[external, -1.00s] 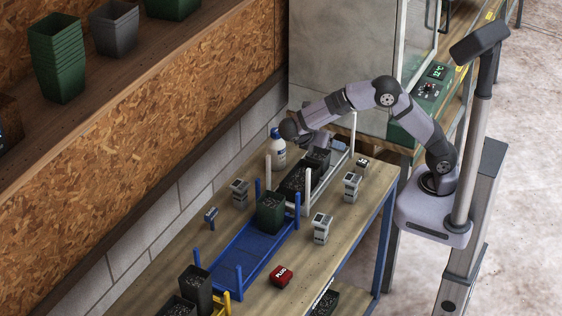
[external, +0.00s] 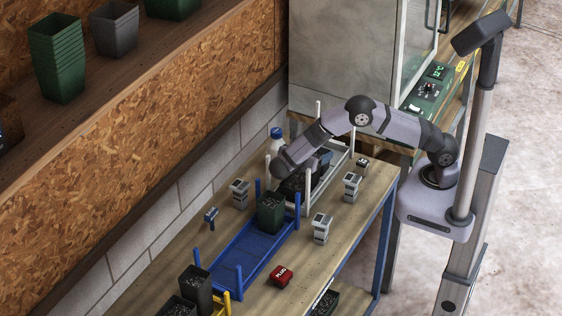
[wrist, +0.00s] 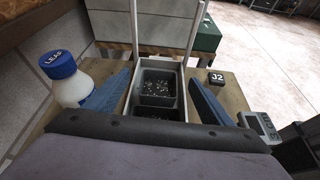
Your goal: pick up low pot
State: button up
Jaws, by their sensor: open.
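Two dark pots with speckled soil sit one behind the other in a narrow white rack (wrist: 184,112). The far pot (wrist: 158,82) is between my finger tips in the wrist view. The near pot (wrist: 155,112) is partly hidden by my wrist housing. I cannot tell for sure which is the low pot. My gripper (wrist: 162,76) is open and empty, with its blue fingers spread to either side of the rack.
A white bottle with a blue cap (wrist: 57,70) stands close to my left finger. The J2 block (wrist: 216,78) and a grey block (wrist: 258,124) are on the right. White posts rise from the rack.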

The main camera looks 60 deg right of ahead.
aim_at(322, 151)
jog(key=shift+f, duration=0.7)
jog(key=shift+d+f+p, duration=0.2)
jog(key=shift+d+p, duration=0.05)
jog(key=shift+p, duration=0.2)
jog(key=p+x, duration=0.1)
jog(key=x, duration=0.2)
jog(key=shift+d+p, duration=0.2)
jog(key=shift+p, duration=0.15)
jog(key=shift+d+f, duration=0.4)
jog(key=shift+d, duration=0.1)
jog(key=c, duration=1.1)
